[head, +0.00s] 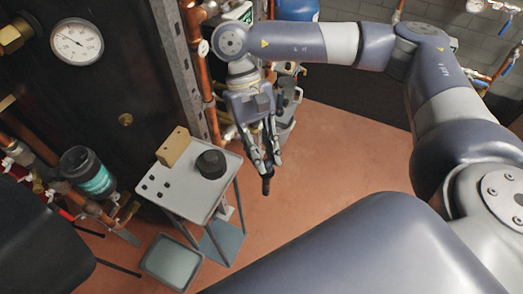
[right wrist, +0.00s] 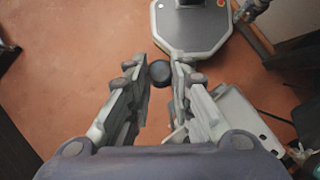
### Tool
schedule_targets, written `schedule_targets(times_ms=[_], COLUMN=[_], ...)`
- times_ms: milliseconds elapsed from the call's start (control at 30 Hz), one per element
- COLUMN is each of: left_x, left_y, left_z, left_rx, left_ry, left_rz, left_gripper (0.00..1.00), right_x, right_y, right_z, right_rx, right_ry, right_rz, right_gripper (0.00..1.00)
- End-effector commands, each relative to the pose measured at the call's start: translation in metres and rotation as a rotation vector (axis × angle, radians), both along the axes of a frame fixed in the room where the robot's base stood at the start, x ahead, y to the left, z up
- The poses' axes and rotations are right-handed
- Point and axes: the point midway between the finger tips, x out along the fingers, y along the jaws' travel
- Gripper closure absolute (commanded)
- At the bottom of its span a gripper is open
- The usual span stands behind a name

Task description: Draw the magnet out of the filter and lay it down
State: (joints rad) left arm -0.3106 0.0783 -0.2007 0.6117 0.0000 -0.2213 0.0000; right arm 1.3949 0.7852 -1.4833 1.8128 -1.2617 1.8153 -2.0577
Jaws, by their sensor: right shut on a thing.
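The filter (head: 88,172) is a dark cylinder with a teal label on the pipework at the left of the head view. My right gripper (head: 267,165) points down over open floor, right of the small grey table (head: 190,195). It is shut on a short dark piece, which I take to be the magnet (head: 267,185). In the right wrist view the magnet (right wrist: 161,74) shows as a dark round end between the fingertips of the gripper (right wrist: 162,80). It is clear of the table and of the filter. My left gripper is in neither view.
On the table stand a black round knob-like piece (head: 211,164) and a tan block (head: 173,147), beside several small dark holes. The front right of the tabletop is bare. A grey tray (head: 172,262) lies lower down. Copper pipes (head: 200,75) and a post rise behind the table.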

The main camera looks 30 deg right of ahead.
Motion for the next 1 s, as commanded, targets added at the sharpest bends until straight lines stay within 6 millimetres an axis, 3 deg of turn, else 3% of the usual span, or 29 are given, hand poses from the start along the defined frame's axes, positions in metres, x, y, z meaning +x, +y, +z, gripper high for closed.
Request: schedule_targets(times_ms=[133, 267, 533, 633, 800, 1000], left_x=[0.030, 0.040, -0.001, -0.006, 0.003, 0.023], left_y=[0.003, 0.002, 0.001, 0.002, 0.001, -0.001], left_z=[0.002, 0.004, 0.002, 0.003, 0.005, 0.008], left_rx=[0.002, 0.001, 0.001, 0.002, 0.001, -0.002], left_ry=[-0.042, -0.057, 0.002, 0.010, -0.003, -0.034], left_rz=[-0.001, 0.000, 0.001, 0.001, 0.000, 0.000], left_gripper=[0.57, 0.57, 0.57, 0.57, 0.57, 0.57], right_x=[0.002, 0.005, 0.013, 0.018, 0.033, 0.050], right_y=[0.023, 0.043, 0.102, 0.137, 0.196, 0.230], right_z=[-0.018, -0.031, -0.065, -0.081, -0.096, -0.097], right_rx=[0.004, 0.007, 0.038, 0.075, 0.205, 0.392], right_ry=[0.041, 0.076, 0.190, 0.268, 0.408, 0.501], right_rz=[-0.070, -0.145, -0.393, -0.576, -0.971, -1.334], right_gripper=[1.00, 1.00, 1.00, 1.00, 1.00, 1.00])
